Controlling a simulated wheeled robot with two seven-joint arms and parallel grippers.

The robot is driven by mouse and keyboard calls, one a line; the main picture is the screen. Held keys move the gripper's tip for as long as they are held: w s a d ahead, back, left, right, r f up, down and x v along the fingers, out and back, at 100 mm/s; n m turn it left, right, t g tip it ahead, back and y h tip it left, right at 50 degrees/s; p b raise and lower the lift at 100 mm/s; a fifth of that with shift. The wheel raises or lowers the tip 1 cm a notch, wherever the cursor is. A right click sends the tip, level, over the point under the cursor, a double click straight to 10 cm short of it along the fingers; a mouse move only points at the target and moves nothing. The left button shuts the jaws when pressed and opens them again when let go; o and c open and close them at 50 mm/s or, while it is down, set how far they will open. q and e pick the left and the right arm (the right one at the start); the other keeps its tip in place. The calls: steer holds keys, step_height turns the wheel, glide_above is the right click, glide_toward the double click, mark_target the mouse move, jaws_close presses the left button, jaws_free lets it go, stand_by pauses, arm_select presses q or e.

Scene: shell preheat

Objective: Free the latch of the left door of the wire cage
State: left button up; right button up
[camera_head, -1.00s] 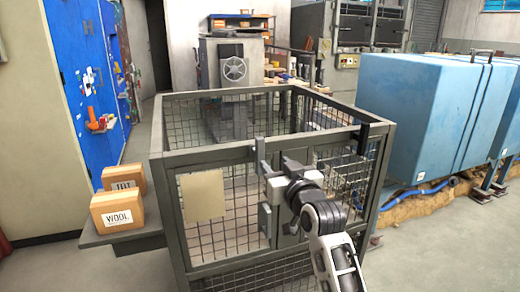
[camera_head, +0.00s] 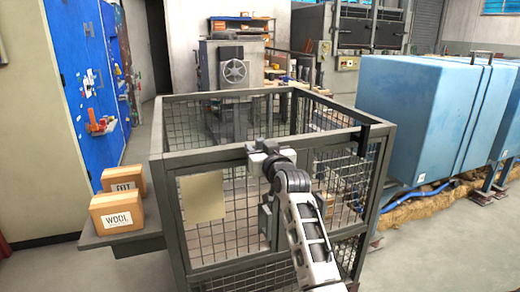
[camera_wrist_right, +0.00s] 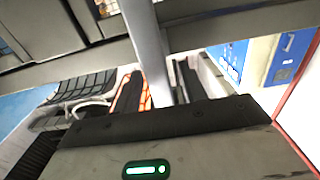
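The wire cage (camera_head: 205,156) stands in the middle of the head view, its left door with a beige panel (camera_head: 203,197) upright in the front frame. A grey latch bar at the top front rail lies mostly behind my right gripper (camera_head: 262,150), which is up against it. In the right wrist view a pale grey upright bar (camera_wrist_right: 147,45), apparently this latch, runs down towards the palm between dark finger-like shapes. I cannot tell whether the fingers grip it. My left gripper is in neither view.
A black latch (camera_head: 363,139) sits on the rail at the right. Two cartons (camera_head: 117,211) rest on a side shelf (camera_head: 122,240) left of the cage. Blue tanks (camera_head: 420,115) stand at the right. The floor in front right is clear.

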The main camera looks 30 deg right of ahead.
jaws_close()
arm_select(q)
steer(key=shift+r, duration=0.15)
